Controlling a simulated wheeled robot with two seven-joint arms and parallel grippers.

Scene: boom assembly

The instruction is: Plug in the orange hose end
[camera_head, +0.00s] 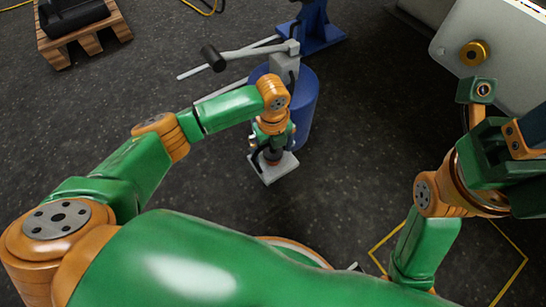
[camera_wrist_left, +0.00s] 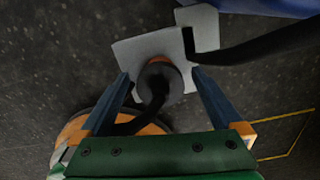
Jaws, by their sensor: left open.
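The orange hose end (camera_wrist_left: 160,60) shows in the left wrist view as an orange ring behind a dark round body, with a black hose bending from it toward me. It stands over a pale plate (camera_wrist_left: 130,52). In the head view the pale plate (camera_head: 273,172) lies below my left gripper (camera_head: 271,150). My left gripper (camera_wrist_left: 165,84) is open, with one blue finger on each side of the hose end; contact is not visible. My right gripper (camera_head: 527,130) is partly visible at the right edge, its fingertips cut off.
A blue cylinder (camera_head: 304,105) and a grey lever with a black head (camera_head: 212,58) stand just behind the plate. A white panel with a round brass fitting (camera_head: 474,53) is at upper right. A wooden pallet (camera_head: 85,45) is at upper left. Dark floor between is clear.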

